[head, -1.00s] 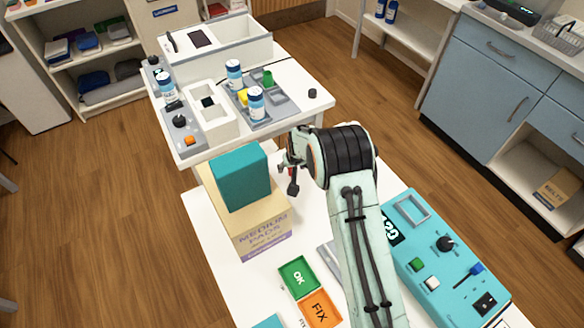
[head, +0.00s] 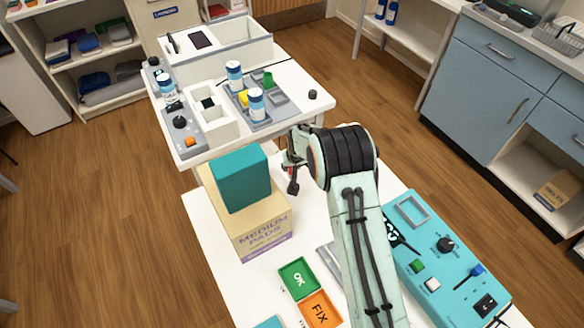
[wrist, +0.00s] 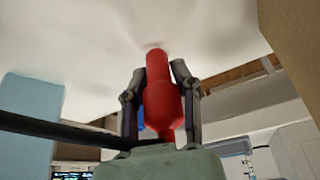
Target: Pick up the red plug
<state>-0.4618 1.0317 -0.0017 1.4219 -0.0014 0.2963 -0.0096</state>
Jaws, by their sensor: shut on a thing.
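The red plug (wrist: 160,95) is a thick, rounded red body with a narrower end, at the middle of the wrist view. My gripper (wrist: 158,70) has one dark finger on each side of it and is shut on it. The plug's narrow end points toward a pale surface; I cannot tell whether it touches. In the head view my gripper (head: 292,186) is low over the white table, just right of the cardboard box. Only a sliver of red shows there, and the arm hides most of the plug.
A cardboard box (head: 262,236) with a teal block (head: 240,179) on top stands close left of my gripper. A teal control panel (head: 425,222) lies to the right. Green OK (head: 287,287) and orange FIX (head: 309,318) trays lie in front. A second table (head: 311,82) stands behind.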

